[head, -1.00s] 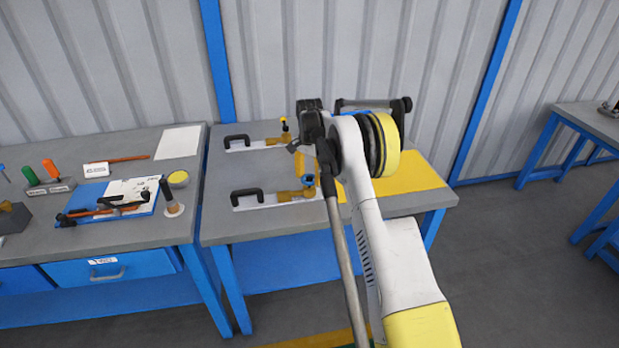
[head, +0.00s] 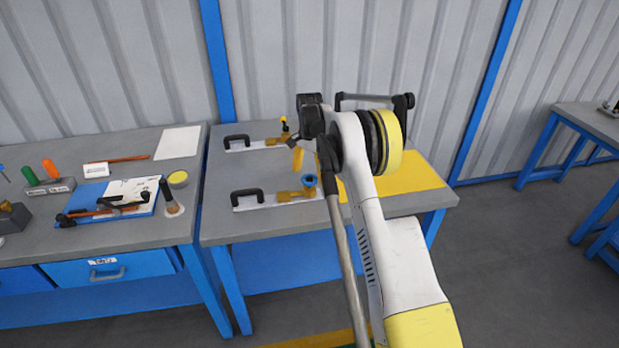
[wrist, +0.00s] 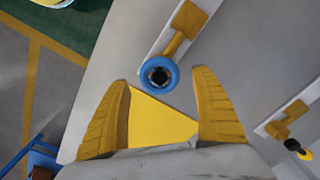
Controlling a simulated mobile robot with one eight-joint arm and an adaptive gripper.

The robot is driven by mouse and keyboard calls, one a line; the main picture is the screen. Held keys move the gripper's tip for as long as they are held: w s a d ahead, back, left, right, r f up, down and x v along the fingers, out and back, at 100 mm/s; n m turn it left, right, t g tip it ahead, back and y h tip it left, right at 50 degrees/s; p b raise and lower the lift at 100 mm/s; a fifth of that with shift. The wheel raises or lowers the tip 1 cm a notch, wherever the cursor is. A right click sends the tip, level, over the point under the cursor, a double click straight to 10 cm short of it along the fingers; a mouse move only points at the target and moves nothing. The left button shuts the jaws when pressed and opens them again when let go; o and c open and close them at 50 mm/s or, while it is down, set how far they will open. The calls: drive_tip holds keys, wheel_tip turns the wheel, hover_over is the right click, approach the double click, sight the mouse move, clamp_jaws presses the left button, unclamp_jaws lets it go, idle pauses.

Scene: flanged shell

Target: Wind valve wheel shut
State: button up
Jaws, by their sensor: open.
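The blue valve wheel (head: 309,181) sits on a brass valve body (head: 288,195) fixed to a white plate with a black handle, near the front edge of the middle bench. In the wrist view the blue wheel (wrist: 158,74) shows as a ring with a dark centre, just beyond and between my yellow fingertips. My gripper (wrist: 164,78) is open and empty, with its fingers spread on either side and apart from the wheel. In the head view my arm hides most of the gripper.
A second brass valve (head: 279,141) with a black and yellow handle stands behind on the same bench. A yellow mat (head: 412,173) lies to the right. The left bench (head: 110,230) holds a blue tray and several tools.

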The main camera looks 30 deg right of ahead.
sight(310, 178)
wheel_tip(310, 178, up, 10)
idle(0.3)
idle(0.3)
drive_tip(key=s+a+r+n+t+b, duration=0.2)
drive_tip(key=s+a+r+n+t, duration=0.35)
drive_tip(key=s+a+r, duration=1.1)
drive_tip(key=s+a+f+n, duration=0.1)
drive_tip(key=s+f+n, duration=0.1)
drive_tip(key=s, duration=0.5)
drive_tip(key=s+a+f+n+t, duration=0.1)
drive_tip(key=s+f, duration=0.3)
drive_tip(key=s, duration=0.4)
drive_tip(key=s+a+f+n, duration=0.3)
drive_tip(key=s+n, duration=0.1)
drive_tip(key=s, duration=0.3)
drive_tip(key=shift+s+f+t+b, duration=0.25)
drive_tip(key=shift+f+t+b, duration=0.05)
drive_tip(key=shift+t, duration=0.05)
